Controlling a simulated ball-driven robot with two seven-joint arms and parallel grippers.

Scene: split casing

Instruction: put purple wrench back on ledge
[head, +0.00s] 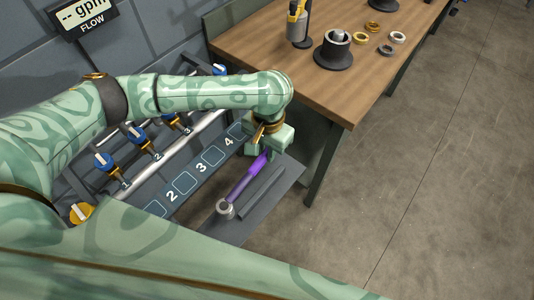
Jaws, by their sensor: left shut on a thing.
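A purple wrench (246,178) with a grey ring end lies slanted over the dark grey ledge (280,191), its ring end toward the lower left. My left gripper (262,153) is shut on the upper end of the wrench, above the ledge. I cannot tell whether the wrench touches the ledge surface. My right gripper is not in view.
Numbered squares (203,167) and a pipe with blue-handled valves (136,132) run behind the ledge. A wooden table (310,85) stands at the upper right with a black-based fitting (334,56), several rings and a yellow tool (297,22). Open floor lies at the right.

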